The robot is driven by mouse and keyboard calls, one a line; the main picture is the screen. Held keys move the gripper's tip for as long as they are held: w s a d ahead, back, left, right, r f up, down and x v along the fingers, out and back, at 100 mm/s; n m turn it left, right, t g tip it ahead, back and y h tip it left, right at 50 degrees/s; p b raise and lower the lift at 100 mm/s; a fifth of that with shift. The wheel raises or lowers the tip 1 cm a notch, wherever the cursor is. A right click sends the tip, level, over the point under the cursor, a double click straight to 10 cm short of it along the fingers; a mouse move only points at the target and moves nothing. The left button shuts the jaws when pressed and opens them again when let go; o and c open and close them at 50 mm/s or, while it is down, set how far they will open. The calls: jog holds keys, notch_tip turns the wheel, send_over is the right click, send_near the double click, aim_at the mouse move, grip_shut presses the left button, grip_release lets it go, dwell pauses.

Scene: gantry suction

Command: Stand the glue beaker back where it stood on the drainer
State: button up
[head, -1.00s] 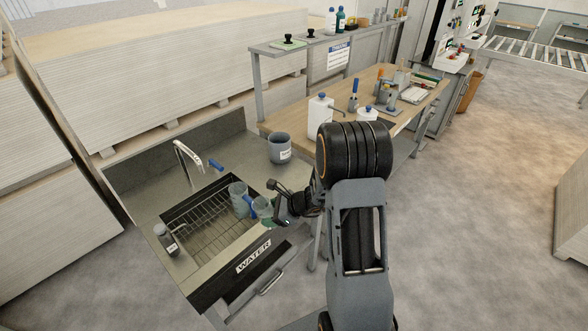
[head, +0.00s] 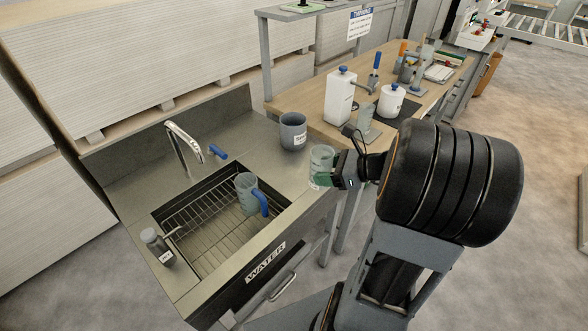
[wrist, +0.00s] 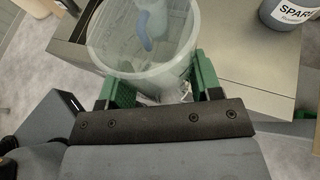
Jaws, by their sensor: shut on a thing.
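My gripper (head: 328,177) is shut on a clear, faintly tinted beaker (head: 322,158), apparently the glue beaker. It holds the beaker off the surface, right of the sink near the counter's front edge. In the wrist view the green fingers of my gripper (wrist: 158,88) press both sides of the beaker (wrist: 135,60), and its open mouth looks empty. The drainer, a wire rack (head: 205,237), lies in the sink. A clear jug with a blue handle (head: 247,193) stands on its right part. The rest of the rack looks bare.
A grey labelled tub (head: 293,132) stands on the counter behind the held beaker. A grey-capped bottle (head: 157,247) stands at the sink's left rim. The tap (head: 185,145) rises behind the sink. White pump bottles stand on the wooden bench (head: 312,102) at the right.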

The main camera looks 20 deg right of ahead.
jog(key=w+f, duration=0.3)
jog(key=w, duration=0.1)
jog(key=w+f, duration=0.3)
jog(key=w, duration=0.1)
jog(key=w+f+p, duration=0.1)
jog(key=w+f, duration=0.1)
jog(key=w, duration=0.2)
jog(key=shift+w+d+f, duration=0.2)
jog(key=shift+d+f, duration=0.15)
jog(key=shift+f, duration=0.05)
jog(key=f, duration=0.3)
jog(key=shift+w+f, duration=0.1)
jog(key=shift+w, duration=0.2)
jog(key=shift+f, duration=0.3)
